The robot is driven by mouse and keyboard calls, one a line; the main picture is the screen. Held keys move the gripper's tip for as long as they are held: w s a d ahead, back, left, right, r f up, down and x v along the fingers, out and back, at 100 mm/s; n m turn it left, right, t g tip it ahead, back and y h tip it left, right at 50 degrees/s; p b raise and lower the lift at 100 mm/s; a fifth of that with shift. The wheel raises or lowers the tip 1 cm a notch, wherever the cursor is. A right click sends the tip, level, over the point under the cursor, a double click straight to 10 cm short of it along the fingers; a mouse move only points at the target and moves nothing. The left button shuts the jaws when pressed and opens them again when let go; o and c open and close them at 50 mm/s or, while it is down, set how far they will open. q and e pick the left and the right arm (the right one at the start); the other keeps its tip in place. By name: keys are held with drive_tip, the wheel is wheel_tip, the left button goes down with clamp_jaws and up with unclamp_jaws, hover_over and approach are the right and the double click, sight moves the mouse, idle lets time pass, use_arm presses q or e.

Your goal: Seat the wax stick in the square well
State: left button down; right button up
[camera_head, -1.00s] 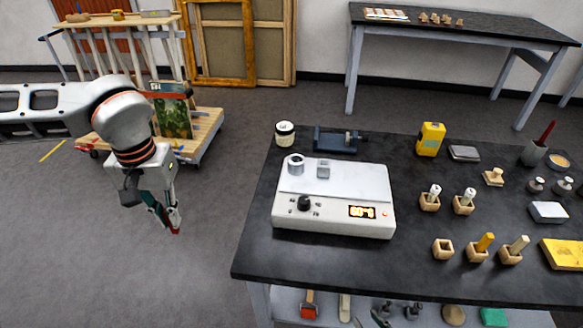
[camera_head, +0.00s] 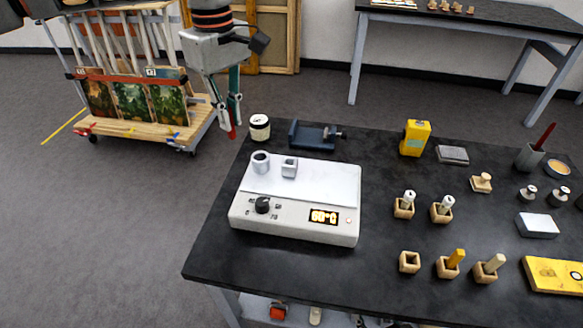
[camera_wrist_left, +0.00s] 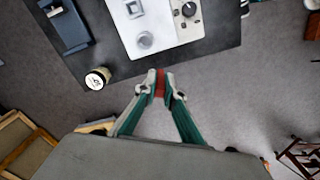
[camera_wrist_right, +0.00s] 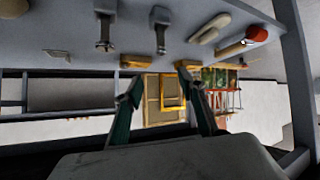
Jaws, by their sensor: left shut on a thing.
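My left gripper (camera_head: 233,115) is shut on a red stick (camera_head: 231,133), which looks like the wax stick; it also shows between the fingertips in the left wrist view (camera_wrist_left: 160,86). The fingers hide much of it. It hangs off the table's left side, apart from the white heating unit (camera_head: 312,188). On the unit's top stand a round cup (camera_head: 260,162) and, to its right, the square well (camera_head: 289,167). The inside of the well is hard to make out. My right gripper (camera_wrist_right: 160,95) is open and empty in its wrist view; it is not in the head view.
A jar (camera_head: 260,127) and a blue clamp-like tool (camera_head: 315,134) stand behind the unit, near the gripper. Wooden holders (camera_head: 410,262), some with sticks, and a yellow box (camera_head: 415,138) stand to the right.

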use_arm(q)
drive_tip(key=d+r+n, duration=0.6)
drive_tip(key=d+r, duration=0.5)
drive_tip(key=shift+s+d+f+b, duration=0.15)
drive_tip(key=shift+f+b, duration=0.15)
drive_tip(key=shift+f, duration=3.05)
drive_tip(key=shift+d+f+b, duration=0.15)
drive_tip(key=shift+f+b, duration=0.1)
drive_tip(key=shift+f, duration=3.1)
drive_tip(key=shift+s+d+f+b, duration=0.15)
drive_tip(key=shift+f+b, duration=0.15)
drive_tip(key=shift+f, duration=3.05)
drive_tip(key=c, duration=2.1)
unclamp_jaws()
drive_tip(key=shift+w, duration=0.1)
drive_tip(key=shift+c, duration=0.2)
drive_tip(key=shift+r, duration=0.15)
wheel_tip(320, 180, up, 12)
drive_tip(key=shift+p, duration=0.4)
